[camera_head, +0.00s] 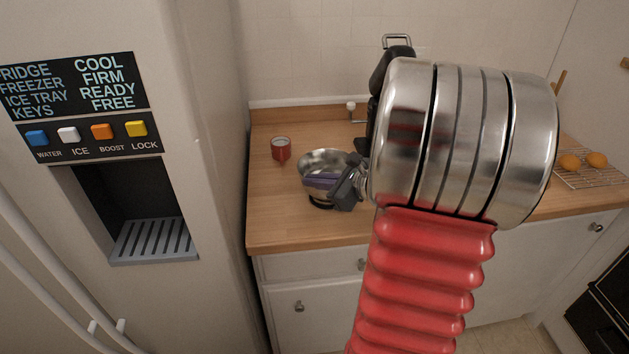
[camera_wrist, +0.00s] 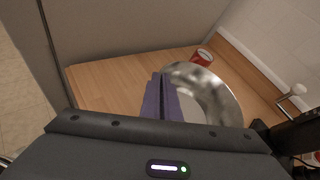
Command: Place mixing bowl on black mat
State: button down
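The shiny metal mixing bowl (camera_head: 322,158) is at the left part of the wooden counter, upright or nearly so. It also shows in the wrist view (camera_wrist: 215,92). My gripper (camera_head: 318,181) has purple fingers that lie at the bowl's near side. In the wrist view the fingers (camera_wrist: 162,97) are close together, with the bowl's rim running in between them; their tips are partly hidden. A dark round patch (camera_head: 320,203) shows under the bowl; I cannot tell whether it is the bowl's base or the mat. No black mat is clearly seen elsewhere; my arm covers much of the counter.
A red can (camera_head: 281,150) stands behind and left of the bowl. A small tap (camera_head: 352,112) is near the back wall. The fridge (camera_head: 190,60) bounds the counter on the left. Orange-brown round items (camera_head: 583,162) sit on a rack at the right. The front-left counter is clear.

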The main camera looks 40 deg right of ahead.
jog(key=c, duration=2)
grip_release()
jog(key=v, duration=1.2)
